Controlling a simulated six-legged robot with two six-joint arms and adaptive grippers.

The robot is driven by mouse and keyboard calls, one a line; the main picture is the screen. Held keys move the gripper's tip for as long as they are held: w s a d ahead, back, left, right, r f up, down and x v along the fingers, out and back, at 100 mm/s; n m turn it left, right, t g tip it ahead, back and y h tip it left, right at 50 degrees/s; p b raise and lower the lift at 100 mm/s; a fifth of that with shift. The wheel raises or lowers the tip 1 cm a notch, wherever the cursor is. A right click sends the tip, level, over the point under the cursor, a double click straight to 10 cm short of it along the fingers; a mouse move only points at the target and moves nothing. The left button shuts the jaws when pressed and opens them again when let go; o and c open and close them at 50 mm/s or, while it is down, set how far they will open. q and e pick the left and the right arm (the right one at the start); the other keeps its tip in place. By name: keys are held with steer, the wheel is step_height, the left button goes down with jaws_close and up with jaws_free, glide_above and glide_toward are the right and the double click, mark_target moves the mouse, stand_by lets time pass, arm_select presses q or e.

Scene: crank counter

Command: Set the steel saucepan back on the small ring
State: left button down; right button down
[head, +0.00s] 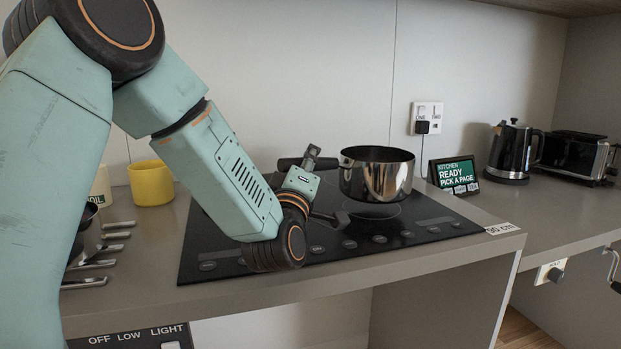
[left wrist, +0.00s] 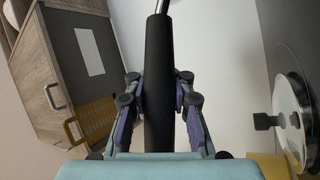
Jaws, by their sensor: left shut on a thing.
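The steel saucepan (head: 377,178) is upright over the right part of the black glass hob (head: 225,230). Its black handle (head: 292,163) points left. My left gripper (head: 312,160) is shut on this handle. In the left wrist view the dark handle (left wrist: 158,60) runs between the two fingers. Part of a ring marking (head: 376,212) shows on the glass just below the pan. The pan's base looks close above the glass, but whether it touches I cannot tell. The rest of the ring is hidden by the pan. My right gripper is not in view.
A yellow pot (head: 151,184) stands left of the hob, with several metal utensils (head: 95,262) nearer the front. A green sign (head: 455,175) stands close right of the pan, then a kettle (head: 511,152) and a toaster (head: 577,156). The front right counter is clear.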

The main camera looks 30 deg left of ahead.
arm_select(q)
step_height(320, 180, down, 2)
steer(key=shift+s+f+b, duration=0.1)
steer(key=shift+b, duration=0.35)
steer(key=shift+w+f+b, duration=0.2)
steer(key=shift+f+b, duration=0.2)
steer(key=shift+f, duration=0.3)
steer(key=c, duration=1.7)
jaws_free()
steer(key=shift+f, duration=0.15)
steer(key=o, duration=0.3)
steer(key=shift+s+r, duration=0.2)
steer(key=shift+o, duration=1.4)
steer(key=shift+w+f, duration=0.15)
